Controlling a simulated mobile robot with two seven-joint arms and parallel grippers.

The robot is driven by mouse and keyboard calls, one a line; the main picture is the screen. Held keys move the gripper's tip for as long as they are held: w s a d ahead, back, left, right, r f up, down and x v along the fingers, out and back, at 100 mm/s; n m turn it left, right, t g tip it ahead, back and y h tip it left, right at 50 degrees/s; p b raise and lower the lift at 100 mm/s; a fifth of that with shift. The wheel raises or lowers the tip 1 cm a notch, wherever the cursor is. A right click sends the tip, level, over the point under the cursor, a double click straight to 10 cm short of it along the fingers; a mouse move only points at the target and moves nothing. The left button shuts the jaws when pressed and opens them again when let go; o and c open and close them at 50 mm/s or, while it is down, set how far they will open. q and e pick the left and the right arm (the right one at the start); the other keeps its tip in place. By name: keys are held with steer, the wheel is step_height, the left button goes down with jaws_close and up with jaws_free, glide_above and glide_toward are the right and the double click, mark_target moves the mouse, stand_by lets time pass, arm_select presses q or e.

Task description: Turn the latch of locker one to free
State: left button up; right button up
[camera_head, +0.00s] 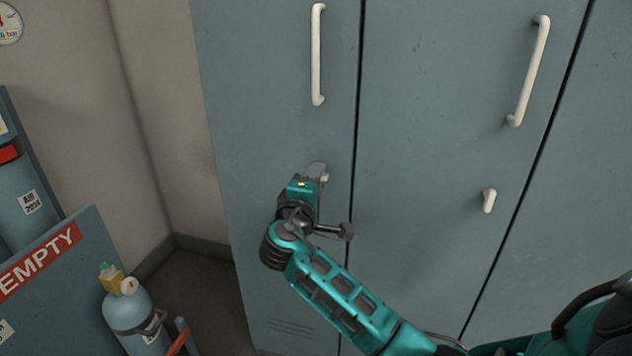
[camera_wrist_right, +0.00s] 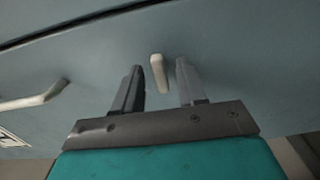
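The left locker door (camera_head: 275,130) has a white vertical handle (camera_head: 317,55) and a small pale latch (camera_head: 325,178) below it. The latch is mostly hidden behind my right gripper (camera_head: 318,172) in the head view. In the wrist view the latch (camera_wrist_right: 158,74) is a short pale bar between the two fingertips of my right gripper (camera_wrist_right: 159,70). The fingers are open, one on each side, with a gap showing on both sides of the bar. No locker number is readable. My left gripper is not in view.
The locker to the right has its own handle (camera_head: 529,70) and an upright latch (camera_head: 489,201). At the lower left stand a blue-grey cylinder (camera_head: 135,310) and a panel marked EMPTY (camera_head: 45,260). A gauge (camera_head: 9,23) shows at the top left.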

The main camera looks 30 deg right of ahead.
steer(key=v, duration=1.3)
steer(key=shift+d, duration=0.1)
steer(key=s+a+f+n+y+p, duration=0.1)
steer(key=s+a+f+y, duration=0.1)
steer(key=f+y, duration=0.45)
steer(key=s+a+f+y+p, duration=0.2)
steer(key=f+y, duration=0.1)
steer(key=f, duration=0.6)
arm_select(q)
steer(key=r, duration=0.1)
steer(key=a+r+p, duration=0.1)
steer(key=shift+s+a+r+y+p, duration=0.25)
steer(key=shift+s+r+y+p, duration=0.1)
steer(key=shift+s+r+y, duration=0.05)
arm_select(e)
steer(key=s+a+f+m+y, duration=0.1)
steer(key=s+f+m+y, duration=0.2)
steer(key=s, duration=0.3)
steer(key=s+a+f+m+y, duration=0.2)
steer(key=s+m+y, duration=0.1)
steer(key=s, duration=0.3)
steer(key=shift+f+g, duration=0.4)
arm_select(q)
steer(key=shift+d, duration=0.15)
